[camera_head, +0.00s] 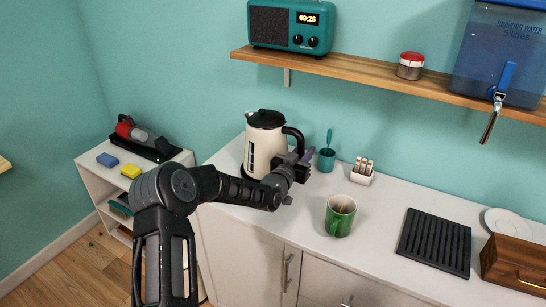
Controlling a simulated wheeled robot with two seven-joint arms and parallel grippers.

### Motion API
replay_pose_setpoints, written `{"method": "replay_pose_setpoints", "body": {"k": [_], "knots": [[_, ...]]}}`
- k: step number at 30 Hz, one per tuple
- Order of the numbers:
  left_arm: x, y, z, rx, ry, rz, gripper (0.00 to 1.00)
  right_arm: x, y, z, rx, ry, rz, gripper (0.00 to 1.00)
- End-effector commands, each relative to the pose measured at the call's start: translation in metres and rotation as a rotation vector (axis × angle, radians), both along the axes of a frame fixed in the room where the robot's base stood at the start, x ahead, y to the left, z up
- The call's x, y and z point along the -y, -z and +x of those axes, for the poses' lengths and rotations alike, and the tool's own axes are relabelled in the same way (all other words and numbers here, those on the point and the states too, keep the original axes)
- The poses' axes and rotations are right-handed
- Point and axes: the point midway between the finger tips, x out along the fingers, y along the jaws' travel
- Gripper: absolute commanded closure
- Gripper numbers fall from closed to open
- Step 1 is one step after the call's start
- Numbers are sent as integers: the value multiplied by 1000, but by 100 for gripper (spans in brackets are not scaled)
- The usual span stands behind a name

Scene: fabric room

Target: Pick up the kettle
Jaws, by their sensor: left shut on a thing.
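The kettle (264,143) is cream with a black lid and a black handle on its right side. It stands upright at the left end of the white counter. My left arm comes in from the lower left, and my left gripper (303,158) is at the kettle's right side, shut on the handle. The fingertips are small and partly hidden against the handle. I cannot tell whether the kettle's base touches the counter, as the arm hides part of it. My right gripper is not in view.
A teal cup (326,160), a white holder (362,172) and a green mug (340,216) stand right of the gripper. A black rack (435,242) and wooden box (515,265) are farther right. A wooden shelf (350,75) with a radio (290,26) hangs above.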

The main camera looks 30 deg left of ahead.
Motion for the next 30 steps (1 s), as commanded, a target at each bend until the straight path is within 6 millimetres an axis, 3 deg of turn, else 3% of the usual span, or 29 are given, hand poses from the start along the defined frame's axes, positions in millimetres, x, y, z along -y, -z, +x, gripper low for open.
{"method": "replay_pose_setpoints", "body": {"k": [30], "knots": [[0,-6,1,11,0,8,100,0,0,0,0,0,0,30]]}}
